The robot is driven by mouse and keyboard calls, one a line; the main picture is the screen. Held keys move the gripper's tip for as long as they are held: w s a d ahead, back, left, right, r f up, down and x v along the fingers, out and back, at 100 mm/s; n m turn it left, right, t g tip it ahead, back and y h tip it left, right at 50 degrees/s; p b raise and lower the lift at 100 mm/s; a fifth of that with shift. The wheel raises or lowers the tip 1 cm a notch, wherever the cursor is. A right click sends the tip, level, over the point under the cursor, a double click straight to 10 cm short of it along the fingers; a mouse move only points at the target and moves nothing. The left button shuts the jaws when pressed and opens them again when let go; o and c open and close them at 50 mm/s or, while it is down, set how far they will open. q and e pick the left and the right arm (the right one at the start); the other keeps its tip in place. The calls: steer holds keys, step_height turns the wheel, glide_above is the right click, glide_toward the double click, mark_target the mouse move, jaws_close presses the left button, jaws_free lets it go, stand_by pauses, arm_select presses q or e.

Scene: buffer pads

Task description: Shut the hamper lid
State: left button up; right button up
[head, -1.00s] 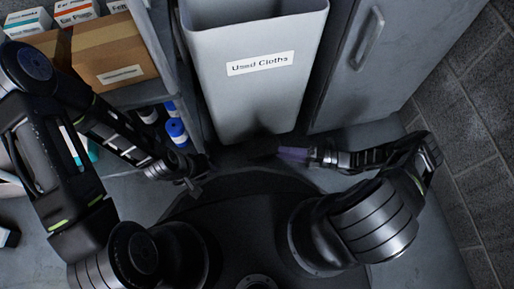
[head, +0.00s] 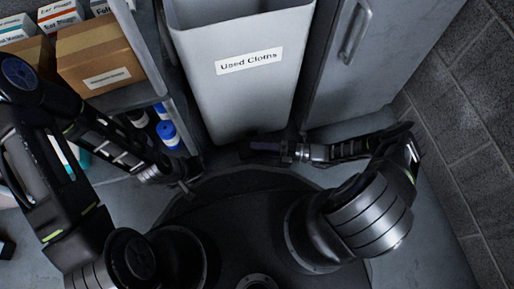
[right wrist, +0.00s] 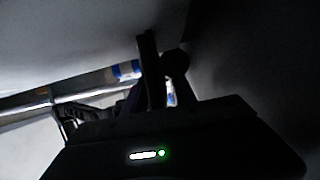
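The hamper is a tall pale grey bin (head: 245,105) labelled "Used Cloths", at the top middle of the head view. Its top looks open, with part of the rim cut off by the frame edge. No lid shows in the head view. My right gripper (head: 265,147) is low in front of the hamper's base, dark and pointing left. In the right wrist view its dark fingers (right wrist: 160,70) show in deep shadow, with no object clearly between them. My left gripper (head: 188,184) is low, left of the hamper's base. Whether either gripper is open is unclear.
A shelf unit on the left holds a cardboard box (head: 97,60), small cartons (head: 60,12) and blue-and-white bottles (head: 168,133). A grey cabinet (head: 375,70) with a handle stands close right of the hamper. A block wall (head: 470,110) is at far right. Some floor is clear at lower right.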

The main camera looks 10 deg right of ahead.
steer(key=shift+a, duration=0.25)
jaws_close()
stand_by(1.4)
